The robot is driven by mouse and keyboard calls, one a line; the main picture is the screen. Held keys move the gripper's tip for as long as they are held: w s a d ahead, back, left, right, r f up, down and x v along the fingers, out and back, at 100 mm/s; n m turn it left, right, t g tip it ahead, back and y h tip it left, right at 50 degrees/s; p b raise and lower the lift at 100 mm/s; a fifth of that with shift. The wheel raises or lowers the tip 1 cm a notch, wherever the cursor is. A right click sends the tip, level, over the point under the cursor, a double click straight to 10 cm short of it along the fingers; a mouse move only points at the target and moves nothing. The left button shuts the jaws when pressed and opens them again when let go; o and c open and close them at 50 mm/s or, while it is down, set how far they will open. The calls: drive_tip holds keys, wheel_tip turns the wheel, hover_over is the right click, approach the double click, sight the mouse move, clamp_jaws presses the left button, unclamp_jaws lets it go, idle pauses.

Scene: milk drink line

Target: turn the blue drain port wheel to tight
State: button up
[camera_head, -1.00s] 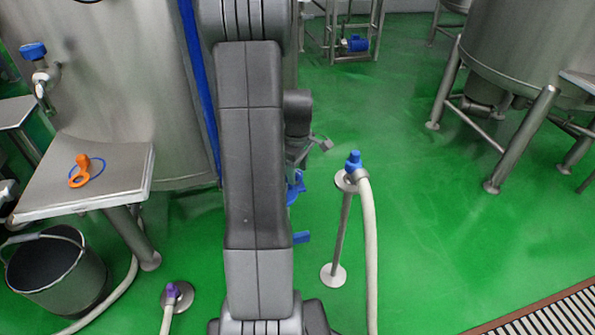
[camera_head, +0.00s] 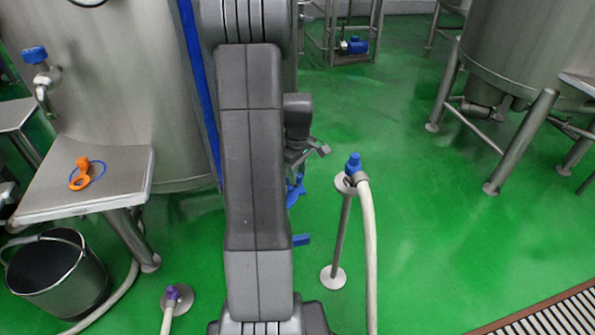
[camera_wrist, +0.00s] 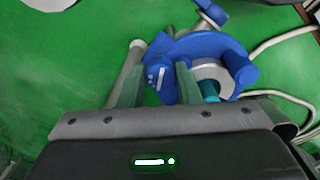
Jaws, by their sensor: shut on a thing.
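The blue drain port wheel (camera_wrist: 205,44) fills the middle of the wrist view, with rounded lobes around a pale metal centre. My gripper (camera_wrist: 158,84) is shut on one lobe of the wheel; this lobe carries small white marks and lies between the two greenish fingers. A teal part (camera_wrist: 208,90) shows beside the right finger. In the head view the wheel (camera_head: 295,190) is mostly hidden behind my arm. I cannot read from these views how tight it is.
A hose stand with a blue fitting (camera_head: 353,164) and pale hose stands just right of my arm. Green floor is open at right.

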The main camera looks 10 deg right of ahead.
drive_tip(key=m+p, duration=0.1)
drive_tip(key=m, duration=0.6)
drive_tip(key=shift+p, duration=0.4)
drive_tip(key=m, duration=0.3)
drive_tip(key=shift+a+m+p, duration=0.1)
drive_tip(key=shift+m+p, duration=0.25)
drive_tip(key=shift+m, duration=0.05)
drive_tip(key=m, duration=0.3)
drive_tip(key=m+p, duration=0.1)
drive_tip(key=m, duration=0.4)
drive_tip(key=shift+w+m, duration=0.1)
drive_tip(key=shift+m, duration=1.8)
drive_tip(key=o, duration=1)
wheel_tip(320, 180, up, 14)
drive_tip(key=shift+f+p, duration=0.1)
drive_tip(key=shift+p, duration=1.15)
